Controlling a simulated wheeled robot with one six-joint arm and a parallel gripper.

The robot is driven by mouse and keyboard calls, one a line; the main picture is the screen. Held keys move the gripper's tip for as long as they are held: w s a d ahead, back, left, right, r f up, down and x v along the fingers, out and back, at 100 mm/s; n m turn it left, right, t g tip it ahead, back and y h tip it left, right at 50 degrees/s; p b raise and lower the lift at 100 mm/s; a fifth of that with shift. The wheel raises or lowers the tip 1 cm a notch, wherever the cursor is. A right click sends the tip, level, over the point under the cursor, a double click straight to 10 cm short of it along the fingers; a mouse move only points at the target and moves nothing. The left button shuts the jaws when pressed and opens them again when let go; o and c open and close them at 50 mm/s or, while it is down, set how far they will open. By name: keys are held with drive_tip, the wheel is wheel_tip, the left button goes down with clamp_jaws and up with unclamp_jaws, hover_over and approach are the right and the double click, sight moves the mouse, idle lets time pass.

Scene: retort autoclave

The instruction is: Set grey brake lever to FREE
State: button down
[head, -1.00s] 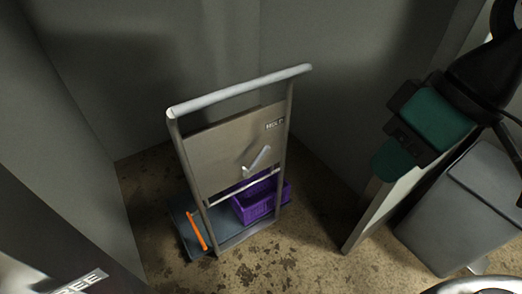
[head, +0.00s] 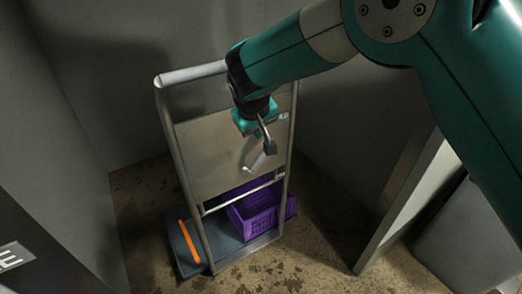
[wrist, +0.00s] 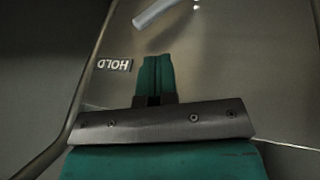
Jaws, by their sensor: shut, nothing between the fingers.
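The light grey brake lever (head: 257,162) is on the grey metal panel (head: 215,155) of a wheeled trolley. It slants up and right, toward the HOLD label (head: 284,116) at the panel's upper right. In the wrist view the lever (wrist: 158,11) shows at the top edge, partly cut off, and the HOLD label (wrist: 115,65) appears upside down. My gripper (head: 269,149) is shut and empty in front of the panel, overlapping the lever's upper end in the head view. In the wrist view a gap shows between my fingertips (wrist: 155,58) and the lever.
The trolley's tubular handle (head: 190,73) rises around the panel. A purple crate (head: 255,212) and an orange bar (head: 189,242) are on its blue deck. Walls close in behind and left. A partial label (head: 14,257) shows at lower left.

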sight(262, 151)
drive_tip(key=x, duration=1)
drive_tip(key=shift+s, duration=0.1)
idle(0.3)
